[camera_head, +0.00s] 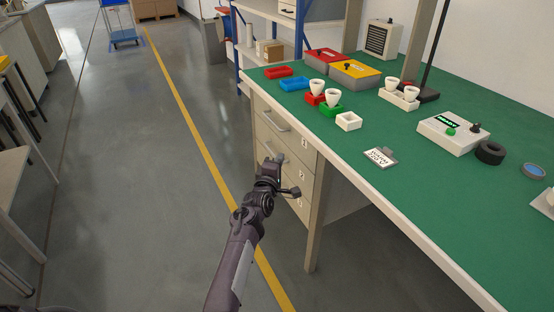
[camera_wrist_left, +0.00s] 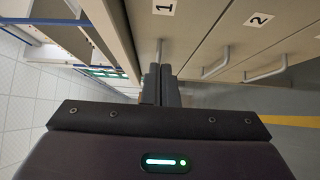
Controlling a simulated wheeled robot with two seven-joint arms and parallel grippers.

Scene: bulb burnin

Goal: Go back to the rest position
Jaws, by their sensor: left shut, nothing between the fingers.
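My left gripper (camera_head: 272,168) is in front of the drawer cabinet (camera_head: 262,116), below the height of the green bench top. In the left wrist view its two fingers (camera_wrist_left: 161,84) are together with nothing between them. The drawers numbered 1 (camera_wrist_left: 164,7) and 2 (camera_wrist_left: 258,19) show beyond the fingers, with their bar handles. The drawers look closed. I cannot tell from these views whether the fingers touch a handle. My right gripper is in neither view.
A bench leg (camera_head: 318,215) stands right of my arm. The floor (camera_head: 130,190) to the left is clear.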

